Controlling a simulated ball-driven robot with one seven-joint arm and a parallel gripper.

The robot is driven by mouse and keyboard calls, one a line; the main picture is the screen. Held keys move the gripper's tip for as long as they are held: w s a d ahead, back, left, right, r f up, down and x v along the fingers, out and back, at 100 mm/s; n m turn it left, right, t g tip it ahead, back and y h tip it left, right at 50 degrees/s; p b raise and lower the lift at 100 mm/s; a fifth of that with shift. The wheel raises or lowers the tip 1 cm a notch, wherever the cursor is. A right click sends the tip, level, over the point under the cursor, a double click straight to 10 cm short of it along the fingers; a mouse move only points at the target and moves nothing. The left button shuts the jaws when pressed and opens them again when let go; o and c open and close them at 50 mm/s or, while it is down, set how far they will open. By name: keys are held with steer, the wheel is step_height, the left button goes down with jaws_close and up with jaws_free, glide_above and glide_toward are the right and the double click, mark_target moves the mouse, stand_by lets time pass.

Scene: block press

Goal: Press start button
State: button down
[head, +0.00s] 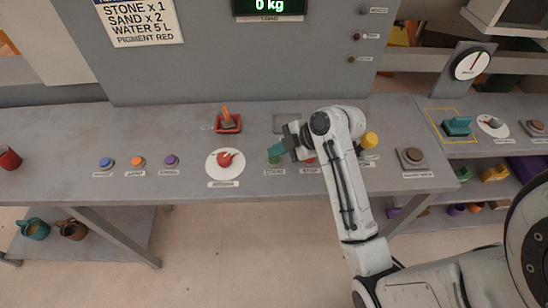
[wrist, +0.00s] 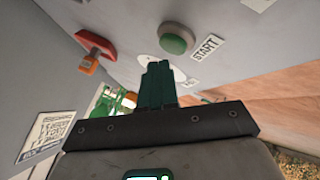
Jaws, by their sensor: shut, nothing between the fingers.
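The green start button (head: 273,160) sits on the grey bench behind a START label (head: 275,172). In the wrist view the button (wrist: 176,38) shows clearly beside its START label (wrist: 208,47). My gripper (head: 276,149) has teal fingers and is just above the button in the head view, partly covering it. In the wrist view my gripper's fingers (wrist: 157,66) are together and empty, with their tips close to the button's edge. The tips look apart from the button there; the exact gap cannot be told.
A red button (head: 310,161) right of the start button is partly hidden by my arm. Blue (head: 106,162), orange (head: 138,161) and purple (head: 171,160) buttons are farther left.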

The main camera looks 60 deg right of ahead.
mark_target(277, 160)
steer(key=shift+f, duration=0.35)
steer(key=shift+f+b, duration=0.5)
steer(key=shift+b, duration=0.1)
stand_by(0.6)
steer(key=shift+r, duration=0.1)
steer(key=shift+r+p, duration=0.8)
steer(key=shift+r+p, duration=2.1)
steer(key=shift+r, duration=0.5)
steer(key=shift+f, duration=0.1)
